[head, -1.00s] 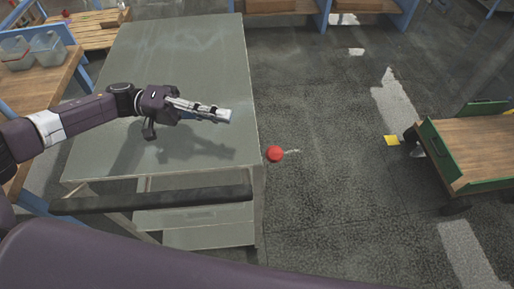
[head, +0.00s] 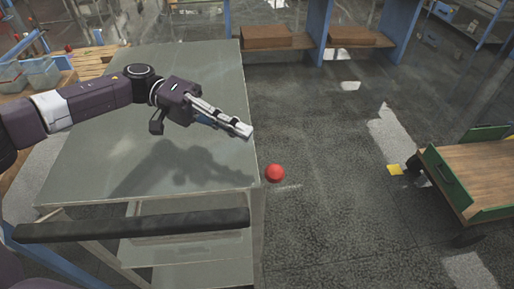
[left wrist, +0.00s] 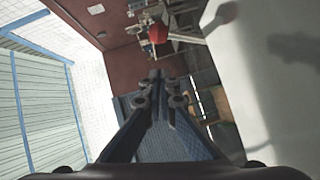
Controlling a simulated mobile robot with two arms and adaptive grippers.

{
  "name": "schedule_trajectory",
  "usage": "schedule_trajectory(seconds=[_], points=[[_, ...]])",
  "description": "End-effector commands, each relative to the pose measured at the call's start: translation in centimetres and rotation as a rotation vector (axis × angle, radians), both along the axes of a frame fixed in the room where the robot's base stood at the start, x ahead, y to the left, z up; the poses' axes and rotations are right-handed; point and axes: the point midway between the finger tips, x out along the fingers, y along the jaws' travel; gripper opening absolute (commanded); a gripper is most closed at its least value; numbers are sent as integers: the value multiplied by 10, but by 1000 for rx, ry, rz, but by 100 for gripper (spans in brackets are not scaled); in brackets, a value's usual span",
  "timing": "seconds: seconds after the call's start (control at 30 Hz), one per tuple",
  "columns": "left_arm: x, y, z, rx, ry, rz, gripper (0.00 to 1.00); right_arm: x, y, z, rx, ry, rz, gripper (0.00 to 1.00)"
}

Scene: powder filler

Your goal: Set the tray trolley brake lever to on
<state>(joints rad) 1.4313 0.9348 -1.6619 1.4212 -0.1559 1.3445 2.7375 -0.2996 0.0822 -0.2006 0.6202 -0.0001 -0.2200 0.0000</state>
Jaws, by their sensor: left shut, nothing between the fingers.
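The tray trolley (head: 200,75) has a flat grey top and fills the middle left of the head view. The brake lever (head: 275,173) shows as a red ball knob beside the trolley's right edge; its stem is mostly hidden. The red knob also shows in the left wrist view (left wrist: 158,33), beyond the fingertips. My left gripper (head: 246,131) is shut and empty, over the top's right edge. In the head view its tip is above and left of the knob, apart from it. My right gripper is not in view.
A black handle bar (head: 130,225) runs along the trolley's near side. Shelves with brown boxes (head: 265,37) stand behind. The floor between trolley and cart is open.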

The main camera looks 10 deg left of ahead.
Motion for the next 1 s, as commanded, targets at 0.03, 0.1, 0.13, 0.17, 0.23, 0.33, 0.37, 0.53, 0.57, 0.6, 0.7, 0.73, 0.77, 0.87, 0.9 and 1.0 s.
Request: schedule_trajectory(seconds=[0.03,0.1,0.13,0.17,0.23,0.33,0.37,0.53,0.57,0.6,0.7,0.73,0.77,0.87,0.9,1.0], points=[[-5,-11,1,-2,0,-6,0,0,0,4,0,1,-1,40],[-9,-25,-2,-1,1,-4,0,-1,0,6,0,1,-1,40],[-11,-30,-3,-1,1,-3,0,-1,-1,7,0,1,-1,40],[-15,-30,-4,0,1,-1,0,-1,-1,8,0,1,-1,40],[-24,-34,-7,-1,2,-1,0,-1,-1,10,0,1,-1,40],[-33,-38,-10,-1,1,0,0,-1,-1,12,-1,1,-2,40],[-35,-40,-11,-2,2,0,0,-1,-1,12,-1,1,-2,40],[-42,-44,-14,-2,1,1,0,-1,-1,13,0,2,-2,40],[-42,-44,-14,-1,0,1,0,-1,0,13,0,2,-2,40],[-42,-44,-14,-1,0,1,0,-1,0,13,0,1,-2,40],[-42,-44,-14,-1,-1,1,0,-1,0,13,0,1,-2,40],[-42,-44,-14,-1,-1,1,0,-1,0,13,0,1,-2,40],[-42,-44,-14,-1,-1,1,0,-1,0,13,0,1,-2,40],[-42,-44,-14,-1,-1,1,0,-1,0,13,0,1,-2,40],[-42,-44,-14,-1,-2,1,0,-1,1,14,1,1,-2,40],[-42,-43,-13,2,-11,1,0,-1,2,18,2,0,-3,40]])
